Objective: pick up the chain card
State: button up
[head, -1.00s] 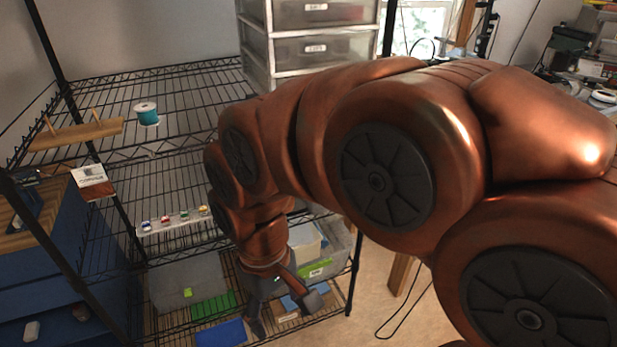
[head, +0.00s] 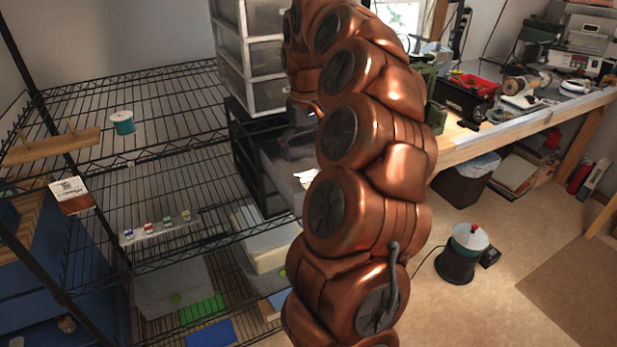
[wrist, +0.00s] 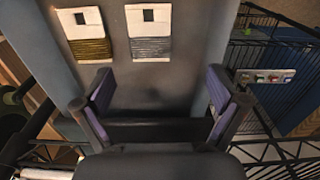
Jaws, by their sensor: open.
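In the wrist view two white cards with a small dark square cutout lie side by side on a dark grey surface (wrist: 190,85). The left card (wrist: 84,32) carries brown-gold strands; the right card (wrist: 148,32) carries grey strands. I cannot tell for sure which one is the chain card. My gripper (wrist: 157,102) is open and empty, its two purple-padded fingers apart and below the cards in the picture. In the head view something white (head: 305,179) shows on a grey surface beside my arm, partly hidden.
A wire rack (head: 165,170) holds a teal spool (head: 122,122), a wooden board (head: 50,146) and a strip of small coloured pots (head: 160,228). A drawer tower (head: 268,55) stands behind. A workbench (head: 545,118) is at right.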

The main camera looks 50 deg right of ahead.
aim_at(311, 177)
jog(key=shift+s+d+f, duration=0.15)
jog(key=shift+d+f, duration=0.05)
jog(key=shift+d, duration=0.5)
jog(key=shift+f+p, duration=1.5)
jog(key=shift+f, duration=2.25)
jog(key=shift+c, duration=0.4)
jog(key=c, duration=1.1)
jog(key=shift+c, duration=0.2)
notch_tip(311, 177, up, 10)
jog(key=b, duration=0.2)
jog(key=shift+b, duration=0.4)
